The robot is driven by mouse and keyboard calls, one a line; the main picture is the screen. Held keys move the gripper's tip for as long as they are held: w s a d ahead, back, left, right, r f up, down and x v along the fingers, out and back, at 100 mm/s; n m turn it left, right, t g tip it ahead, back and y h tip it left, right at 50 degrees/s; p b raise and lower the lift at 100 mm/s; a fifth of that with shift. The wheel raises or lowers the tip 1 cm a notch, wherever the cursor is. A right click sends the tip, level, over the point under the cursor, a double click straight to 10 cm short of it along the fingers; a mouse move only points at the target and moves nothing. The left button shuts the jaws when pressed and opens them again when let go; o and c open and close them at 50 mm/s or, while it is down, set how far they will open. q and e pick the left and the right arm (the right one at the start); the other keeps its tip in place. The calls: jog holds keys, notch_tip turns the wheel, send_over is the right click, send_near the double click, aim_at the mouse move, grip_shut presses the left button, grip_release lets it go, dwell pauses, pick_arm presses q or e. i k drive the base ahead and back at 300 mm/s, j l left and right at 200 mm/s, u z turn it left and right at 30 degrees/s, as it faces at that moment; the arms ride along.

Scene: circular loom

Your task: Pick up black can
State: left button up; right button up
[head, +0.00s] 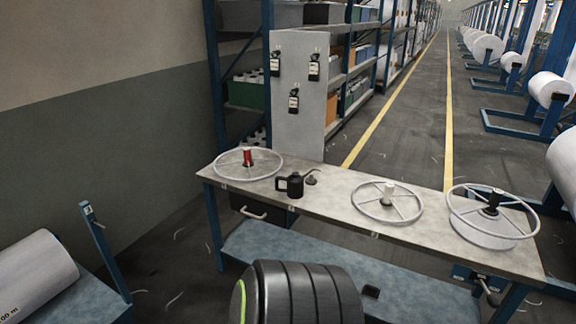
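The black can (295,186) stands upright on the grey workbench (337,205), left of the bench's middle and close to the front edge. It has a handle loop on its left side and a thin spout reaching up to the right. Neither of my grippers shows in the head view, so their opening and their distance from the can are hidden.
A wheel with a red spool (248,158) lies left of the can. A wheel with a white spool (388,195) and one with a dark spool (491,208) lie to the right. A small grey piece (311,180) sits just right of the can.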

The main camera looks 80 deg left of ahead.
aim_at(294, 190)
jog(key=u, duration=2.7)
jog(key=z, duration=4.1)
jog(key=u, duration=1.35)
jog(key=i+j+u, duration=0.1)
jog(key=j+u, duration=0.15)
jog(key=u, duration=0.2)
jog(key=i+j+u, duration=0.1)
jog(key=u, duration=0.35)
jog(key=i+j+u, duration=0.15)
jog(key=u, duration=0.25)
jog(key=i+j+u, duration=0.15)
jog(key=u, duration=0.3)
jog(key=j, duration=0.1)
